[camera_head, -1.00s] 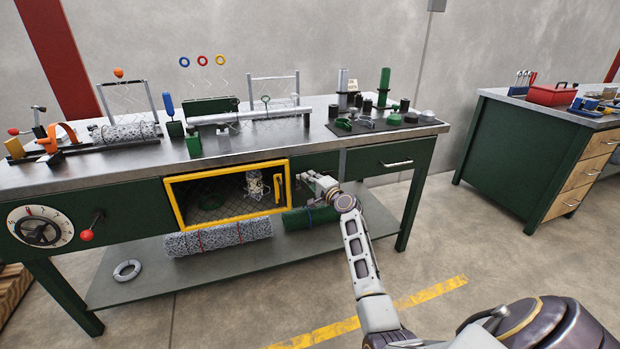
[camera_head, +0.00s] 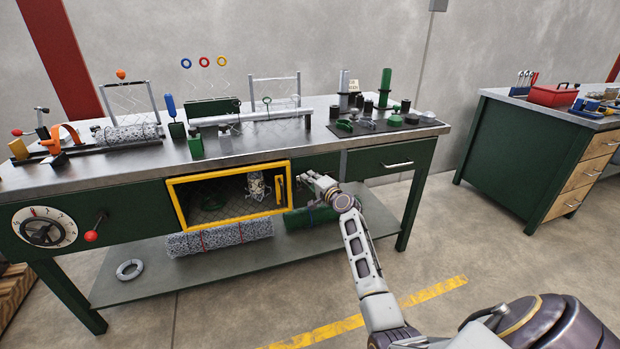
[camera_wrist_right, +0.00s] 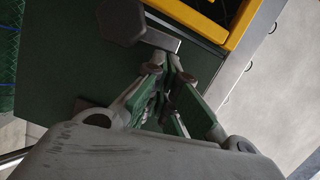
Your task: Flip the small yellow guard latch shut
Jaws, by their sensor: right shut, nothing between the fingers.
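A yellow-framed mesh guard (camera_head: 228,219) covers an opening in the front of the green bench. A small upright yellow piece (camera_head: 280,190) sits at the guard's right side; I cannot tell whether it is the latch or a handle. My right gripper (camera_head: 304,179) is just right of the frame, in front of the green bench face. In the right wrist view the right gripper (camera_wrist_right: 168,70) is shut and empty, its tips close to a grey bar (camera_wrist_right: 163,40) with a dark hexagonal knob (camera_wrist_right: 121,20). The yellow frame (camera_wrist_right: 196,20) passes above. My left gripper is not in view.
A dial (camera_head: 45,228) and a red-knobbed lever (camera_head: 91,236) are on the bench front at left. A drawer handle (camera_head: 397,165) is right of my gripper. Mesh rolls (camera_head: 218,238) lie on the lower shelf. Floor in front is clear.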

